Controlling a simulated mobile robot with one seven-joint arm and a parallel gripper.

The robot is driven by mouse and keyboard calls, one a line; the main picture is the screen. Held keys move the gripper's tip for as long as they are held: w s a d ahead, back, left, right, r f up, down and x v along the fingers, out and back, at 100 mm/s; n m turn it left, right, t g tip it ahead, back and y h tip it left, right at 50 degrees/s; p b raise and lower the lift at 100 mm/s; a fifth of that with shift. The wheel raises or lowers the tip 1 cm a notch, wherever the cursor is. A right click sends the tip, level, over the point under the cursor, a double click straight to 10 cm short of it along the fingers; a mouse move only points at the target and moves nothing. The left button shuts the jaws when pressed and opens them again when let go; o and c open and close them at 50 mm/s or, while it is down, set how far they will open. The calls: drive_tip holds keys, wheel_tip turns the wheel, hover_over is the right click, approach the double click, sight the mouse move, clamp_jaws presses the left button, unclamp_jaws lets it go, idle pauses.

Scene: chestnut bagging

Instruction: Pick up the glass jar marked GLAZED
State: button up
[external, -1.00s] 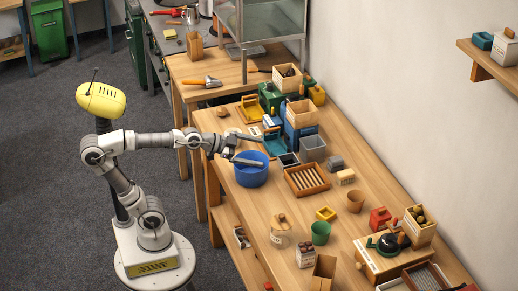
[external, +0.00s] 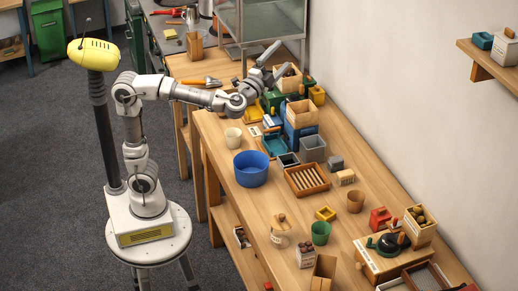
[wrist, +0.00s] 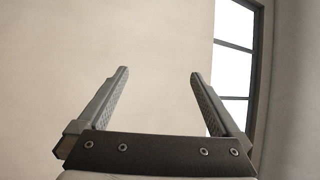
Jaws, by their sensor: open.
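A clear jar (external: 281,231) with a wooden stopper and a pale label stands upright near the front edge of the long wooden table. The label is too small to read, so I cannot tell whether it says GLAZED. My gripper (external: 283,57) is raised above the far end of the table, well away from this jar, with its fingers pointing up and to the right. In the wrist view my gripper (wrist: 159,73) is open, with nothing between the fingers and only a pale wall and a window beyond.
A blue bowl (external: 251,169), a cream cup (external: 233,137) and a slatted wooden tray (external: 306,180) stand further back. A green cup (external: 320,232) and a tall wooden box (external: 323,272) are close to the jar. A glass case (external: 260,22) is near my gripper.

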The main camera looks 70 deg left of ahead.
drive_tip(key=n+g+h+b, duration=0.4)
drive_tip(key=g+h+b, duration=0.3)
drive_tip(key=h+b, duration=0.8)
approach(289, 229)
drive_tip(key=shift+h, duration=0.3)
drive_tip(key=a+f, duration=0.1)
drive_tip(key=f, duration=0.1)
drive_tip(key=a+f+p, duration=0.1)
drive_tip(key=f, duration=0.1)
drive_tip(key=a+f, duration=0.1)
drive_tip(key=shift+w+f, duration=0.3)
drive_tip(key=shift+f, duration=0.1)
drive_tip(key=shift+w+d+r+n+p, duration=0.15)
drive_tip(key=shift+w+n+p, duration=0.2)
drive_tip(key=shift+n+p, duration=0.25)
drive_tip(key=shift+w+d+f+n+t+y, duration=0.15)
drive_tip(key=shift+w+f+n+t+y, duration=0.15)
drive_tip(key=shift+t+y, duration=0.1)
drive_tip(key=shift+w+d+n+t+y+p, duration=0.25)
drive_tip(key=shift+w+n+t+y, duration=0.3)
drive_tip(key=shift+n, duration=0.35)
drive_tip(key=b+x, duration=0.2)
drive_tip(key=x, duration=0.5)
drive_tip(key=shift+s, duration=0.1)
drive_tip(key=shift+w, duration=0.3)
drive_tip(key=shift+c, duration=0.3)
